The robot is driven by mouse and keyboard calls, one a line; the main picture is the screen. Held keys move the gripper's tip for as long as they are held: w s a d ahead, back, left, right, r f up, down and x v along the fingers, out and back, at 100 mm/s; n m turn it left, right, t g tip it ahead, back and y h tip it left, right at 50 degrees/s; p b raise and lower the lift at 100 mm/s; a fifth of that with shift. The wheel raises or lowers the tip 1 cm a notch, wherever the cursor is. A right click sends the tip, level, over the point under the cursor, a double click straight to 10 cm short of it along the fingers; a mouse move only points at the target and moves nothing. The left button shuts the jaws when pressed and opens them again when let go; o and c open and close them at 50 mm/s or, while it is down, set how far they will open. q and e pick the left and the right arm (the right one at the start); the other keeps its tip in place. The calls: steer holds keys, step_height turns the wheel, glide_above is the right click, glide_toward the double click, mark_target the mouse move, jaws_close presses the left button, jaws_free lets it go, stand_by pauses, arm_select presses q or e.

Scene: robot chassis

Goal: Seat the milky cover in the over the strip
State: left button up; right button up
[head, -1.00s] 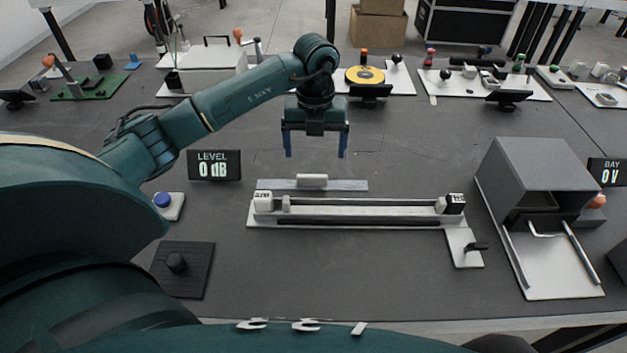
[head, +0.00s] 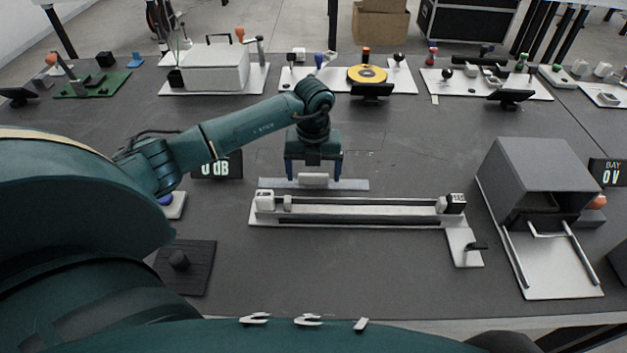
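The pale, milky cover (head: 348,184) lies flat on the table, a long narrow bar with a white grip block (head: 314,180) on its middle. Just in front of it is the long white fixture (head: 360,209) with a dark strip (head: 355,222) along its front and end blocks at left and right. My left gripper (head: 313,179) points down over the cover. Its two blue fingers are apart, one to each side of the grip block, with gaps between. I cannot tell whether the fingertips touch the cover. My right gripper is not in view.
A grey box bay (head: 535,165) with a pull-out tray and rails stands at right. A black plate with a knob (head: 185,266) is at front left.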

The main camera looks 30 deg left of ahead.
arm_select(q)
steer(key=c, duration=0.9)
steer(key=shift+r, duration=0.1)
steer(key=shift+c, duration=0.2)
